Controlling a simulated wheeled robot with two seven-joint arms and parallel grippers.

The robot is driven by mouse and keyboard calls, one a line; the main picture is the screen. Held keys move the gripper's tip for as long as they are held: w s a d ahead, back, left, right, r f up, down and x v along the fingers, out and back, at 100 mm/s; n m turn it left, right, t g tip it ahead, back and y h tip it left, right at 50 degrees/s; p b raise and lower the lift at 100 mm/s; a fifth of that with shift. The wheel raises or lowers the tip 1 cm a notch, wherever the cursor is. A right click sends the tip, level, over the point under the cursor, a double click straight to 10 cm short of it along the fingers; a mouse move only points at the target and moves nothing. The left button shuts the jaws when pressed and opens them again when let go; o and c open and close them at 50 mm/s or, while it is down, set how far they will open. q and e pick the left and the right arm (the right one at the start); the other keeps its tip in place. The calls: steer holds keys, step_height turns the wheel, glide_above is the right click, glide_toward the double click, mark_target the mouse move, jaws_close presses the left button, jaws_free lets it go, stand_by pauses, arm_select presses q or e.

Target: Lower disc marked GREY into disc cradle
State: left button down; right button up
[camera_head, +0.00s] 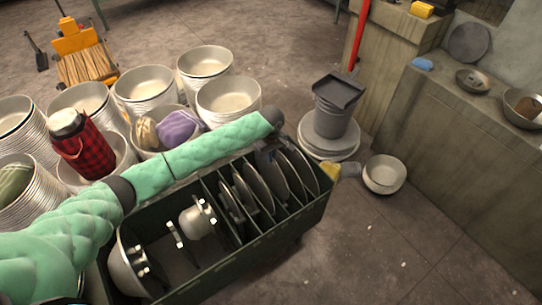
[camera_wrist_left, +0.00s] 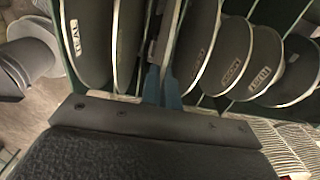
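A dark green rack (camera_head: 225,262) with narrow dividers holds several dark discs (camera_head: 259,187) on edge at its right part. My left gripper (camera_head: 272,152) is over the right end of this row. In the left wrist view its two blue-grey fingers (camera_wrist_left: 163,90) point down between discs and close on a thin disc (camera_wrist_left: 168,40) seen almost edge-on. That disc's label does not show. My right gripper is not in view.
Stacks of pale bowls (camera_head: 205,62) stand behind and left of the rack, with a red plaid flask (camera_head: 80,145) among them. A dark bucket (camera_head: 337,108) on stacked plates and a loose bowl (camera_head: 384,174) stand at right. The floor at lower right is clear.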

arm_select(q)
steer(key=shift+r+p, duration=0.55)
steer(key=shift+r, duration=0.85)
